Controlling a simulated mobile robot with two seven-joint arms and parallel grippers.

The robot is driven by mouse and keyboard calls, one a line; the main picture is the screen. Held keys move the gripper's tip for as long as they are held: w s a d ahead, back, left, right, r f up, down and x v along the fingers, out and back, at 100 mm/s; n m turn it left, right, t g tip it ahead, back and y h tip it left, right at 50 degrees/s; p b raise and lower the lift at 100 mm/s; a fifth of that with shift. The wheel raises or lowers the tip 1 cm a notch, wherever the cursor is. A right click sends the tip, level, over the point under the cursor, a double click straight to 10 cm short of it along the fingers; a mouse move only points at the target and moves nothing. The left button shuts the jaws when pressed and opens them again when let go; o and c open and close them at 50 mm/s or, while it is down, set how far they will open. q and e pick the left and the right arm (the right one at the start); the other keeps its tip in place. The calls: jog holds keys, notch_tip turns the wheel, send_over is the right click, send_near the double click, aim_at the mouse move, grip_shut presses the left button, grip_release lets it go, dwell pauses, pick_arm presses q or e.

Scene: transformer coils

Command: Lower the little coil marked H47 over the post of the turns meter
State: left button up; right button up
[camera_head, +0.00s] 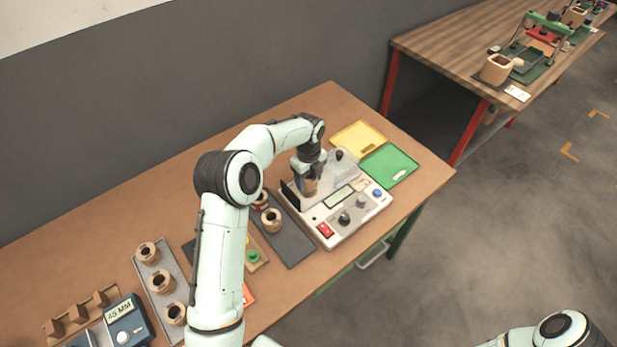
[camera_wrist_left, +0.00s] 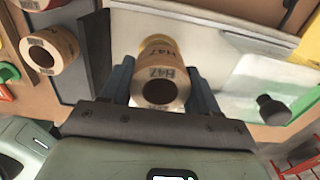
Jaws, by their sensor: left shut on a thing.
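The small tan coil marked H47 (camera_wrist_left: 160,88) is between the two blue fingers of my left gripper (camera_wrist_left: 160,98), its open bore facing the wrist camera. In the head view my left gripper (camera_head: 309,184) is shut on it over the back left part of the turns meter (camera_head: 325,226), a white box with a display, knobs and a red switch. The meter also shows in the wrist view (camera_wrist_left: 235,72). The post is hidden, so I cannot tell whether the coil is above it or around it. My right gripper is out of view.
A loose coil (camera_head: 271,220) stands on a dark mat (camera_head: 294,246) left of the meter. A grey tray (camera_head: 152,262) holds three coils. A yellow tray (camera_head: 357,138) and a green tray (camera_head: 388,165) lie behind. A clear raised cover (camera_head: 343,166) stands close beside the gripper.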

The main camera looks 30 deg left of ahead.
pick_arm(q)
jog(key=shift+f, duration=0.1)
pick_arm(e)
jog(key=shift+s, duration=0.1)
pick_arm(q)
jog(key=shift+f, duration=1.45)
jog(key=o, duration=1.4)
jog(key=shift+r+p, duration=0.8)
jog(key=shift+r, duration=3.05)
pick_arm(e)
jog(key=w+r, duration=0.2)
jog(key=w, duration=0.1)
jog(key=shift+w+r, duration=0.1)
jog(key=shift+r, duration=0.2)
pick_arm(q)
jog(key=shift+s, duration=0.1)
